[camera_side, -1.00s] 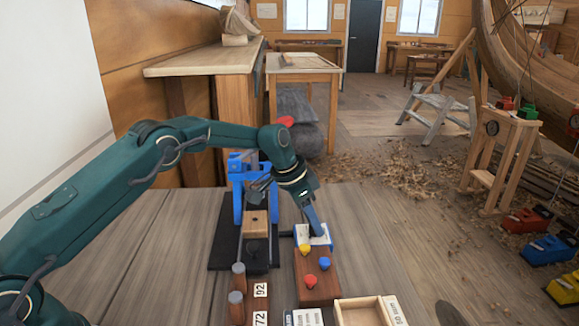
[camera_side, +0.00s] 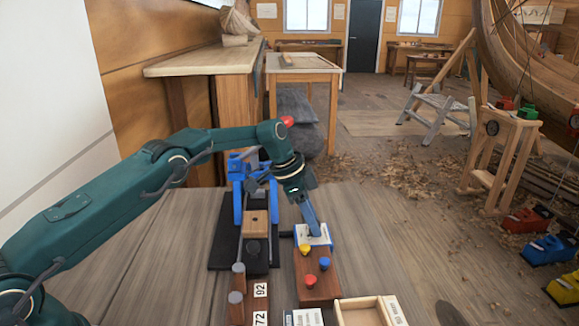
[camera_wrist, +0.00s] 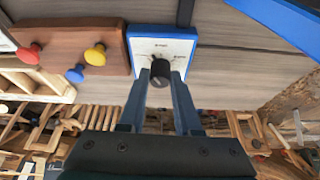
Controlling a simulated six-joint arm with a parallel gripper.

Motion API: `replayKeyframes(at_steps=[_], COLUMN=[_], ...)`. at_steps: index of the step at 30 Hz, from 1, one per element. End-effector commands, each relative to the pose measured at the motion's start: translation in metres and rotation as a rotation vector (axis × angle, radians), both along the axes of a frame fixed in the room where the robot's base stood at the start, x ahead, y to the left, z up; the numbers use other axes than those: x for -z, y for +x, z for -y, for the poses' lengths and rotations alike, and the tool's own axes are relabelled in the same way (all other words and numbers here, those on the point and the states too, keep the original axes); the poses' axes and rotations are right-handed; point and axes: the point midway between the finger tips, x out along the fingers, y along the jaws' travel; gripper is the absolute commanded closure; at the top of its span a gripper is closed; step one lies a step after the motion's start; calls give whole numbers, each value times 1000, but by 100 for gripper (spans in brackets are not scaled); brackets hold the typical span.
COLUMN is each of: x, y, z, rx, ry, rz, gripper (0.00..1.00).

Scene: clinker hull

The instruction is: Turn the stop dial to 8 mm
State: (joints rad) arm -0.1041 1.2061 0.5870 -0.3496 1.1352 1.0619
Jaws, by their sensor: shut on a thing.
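The stop dial is a black knob (camera_wrist: 159,73) on a white plate with a blue frame (camera_wrist: 188,50) and small printed marks, too small to read. In the side view the dial plate (camera_side: 326,238) lies beyond the wooden block with coloured knobs, and my fingers hide most of the knob. My gripper (camera_wrist: 160,82) reaches the dial with its two fingers on either side of the knob, shut on it. In the side view my gripper (camera_side: 314,233) points down and slightly right onto the plate.
A wooden block (camera_side: 316,288) with yellow, red and blue knobs adjoins the dial plate. A blue fixture on a black base (camera_side: 222,245) with a wooden block (camera_side: 256,219) stands left. Numbered blocks and an open wooden tray (camera_side: 361,314) are nearer. Bench right of the plate is clear.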

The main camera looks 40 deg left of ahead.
Motion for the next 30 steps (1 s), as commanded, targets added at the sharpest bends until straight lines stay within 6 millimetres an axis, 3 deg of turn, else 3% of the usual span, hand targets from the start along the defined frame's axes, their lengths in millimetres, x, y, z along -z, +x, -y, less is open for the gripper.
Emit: replayKeyframes(at_steps=[5,6,7,8,19,30], x=[-1,-1,-1,-1,-4,-43], y=[0,0,0,0,-1,-11], z=[0,0,0,0,-1,-13], rx=[0,0,0,0,-1,-2], ry=[-1,-1,-1,-1,0,-1], rz=[1,0,0,1,1,2], gripper=[100,53,41,38,38,38])
